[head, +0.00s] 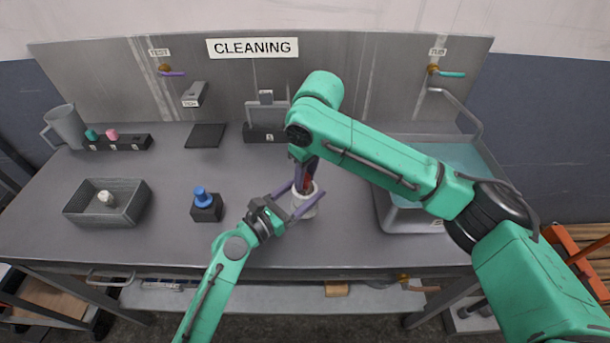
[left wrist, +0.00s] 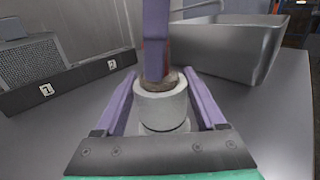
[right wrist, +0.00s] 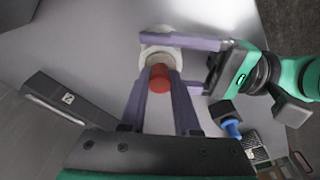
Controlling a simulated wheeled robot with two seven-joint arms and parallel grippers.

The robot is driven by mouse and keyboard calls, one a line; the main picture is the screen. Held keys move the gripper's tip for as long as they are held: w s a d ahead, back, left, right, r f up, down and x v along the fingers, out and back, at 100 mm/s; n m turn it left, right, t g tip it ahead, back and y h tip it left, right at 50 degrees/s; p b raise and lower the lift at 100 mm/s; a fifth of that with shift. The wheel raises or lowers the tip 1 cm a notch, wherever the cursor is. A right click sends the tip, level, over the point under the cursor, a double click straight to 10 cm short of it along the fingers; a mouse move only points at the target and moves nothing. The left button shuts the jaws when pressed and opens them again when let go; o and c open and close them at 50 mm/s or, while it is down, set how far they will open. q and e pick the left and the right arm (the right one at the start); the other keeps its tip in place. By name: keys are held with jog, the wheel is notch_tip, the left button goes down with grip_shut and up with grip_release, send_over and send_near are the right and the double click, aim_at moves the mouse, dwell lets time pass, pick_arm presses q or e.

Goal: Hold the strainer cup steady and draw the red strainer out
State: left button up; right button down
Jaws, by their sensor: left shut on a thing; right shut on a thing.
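The whitish strainer cup (left wrist: 162,104) stands upright on the table, and it also shows in the head view (head: 308,208). My left gripper (head: 306,200) is shut on the cup, its purple fingers on either side of it. The red strainer (right wrist: 160,76) shows its red top between the fingers of my right gripper (right wrist: 160,84), which is shut on it from above. In the left wrist view the strainer's lower part is at the cup's mouth, largely hidden by the right fingers. I cannot tell how deep it sits.
A grey bin (head: 76,214) with a pale item stands at the left. A black block with a blue-topped piece (head: 202,194) stands left of my left gripper. The sink (head: 386,218) is at the right, under my right arm. A black rack (head: 140,142) stands at the back left.

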jog(key=shift+r, duration=0.5)
jog(key=shift+r, duration=3.05)
pick_arm(q)
jog(key=o, duration=1.5)
jog(key=v, duration=1.1)
jog(key=shift+s+a, duration=0.1)
jog(key=shift+a, duration=0.05)
pick_arm(e)
jog(key=shift+s, duration=0.1)
pick_arm(q)
jog(key=shift+s+a, duration=0.25)
jog(key=shift+s, duration=0.05)
pick_arm(e)
jog(key=shift+f, duration=0.15)
